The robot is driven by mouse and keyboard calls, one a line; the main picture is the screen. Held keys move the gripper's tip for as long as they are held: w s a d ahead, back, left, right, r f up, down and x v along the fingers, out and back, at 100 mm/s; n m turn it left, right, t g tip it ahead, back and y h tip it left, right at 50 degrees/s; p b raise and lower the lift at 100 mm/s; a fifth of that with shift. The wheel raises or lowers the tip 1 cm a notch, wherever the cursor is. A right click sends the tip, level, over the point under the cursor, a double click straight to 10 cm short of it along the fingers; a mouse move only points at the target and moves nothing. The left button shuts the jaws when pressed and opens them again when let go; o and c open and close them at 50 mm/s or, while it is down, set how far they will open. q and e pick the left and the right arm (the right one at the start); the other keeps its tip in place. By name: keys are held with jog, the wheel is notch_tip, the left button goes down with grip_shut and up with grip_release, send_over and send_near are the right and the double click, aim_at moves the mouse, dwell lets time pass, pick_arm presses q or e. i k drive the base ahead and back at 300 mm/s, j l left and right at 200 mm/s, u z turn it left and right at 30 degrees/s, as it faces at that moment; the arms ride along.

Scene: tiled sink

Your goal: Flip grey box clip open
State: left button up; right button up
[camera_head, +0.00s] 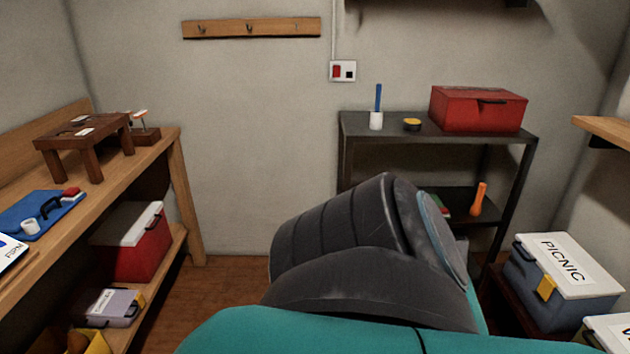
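A small light grey box (126,312) with a pale label on its lid sits on the lower shelf of the left bench. Its lid looks shut, and its clips are too small to read clearly. A blue-grey box (573,298) with a white lid marked PICNIC stands at the right. A yellow clip (546,288) is on its front, near the left, and its lid looks shut. I cannot tell for sure which one the task calls the grey box. Neither of my grippers is in view. A large dark grey and teal link of my own arm fills the lower middle.
A red box (478,109) sits on the dark metal shelf unit (437,143). A red cooler (135,245) is under the wooden bench (150,150). Another white-lidded box (606,330) is cut off at lower right. Floor shows between bench and my arm.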

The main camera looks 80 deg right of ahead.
aim_at(546, 286)
jog(key=z, duration=0.6)
jog(key=l+z, duration=0.1)
jog(key=z, duration=1.05)
jog(key=l+z, duration=0.15)
jog(key=z, duration=0.4)
jog(key=l+z, duration=0.1)
jog(key=z, duration=0.5)
jog(key=l+z, duration=0.1)
jog(key=z, duration=1.65)
jog(key=i+l, duration=0.05)
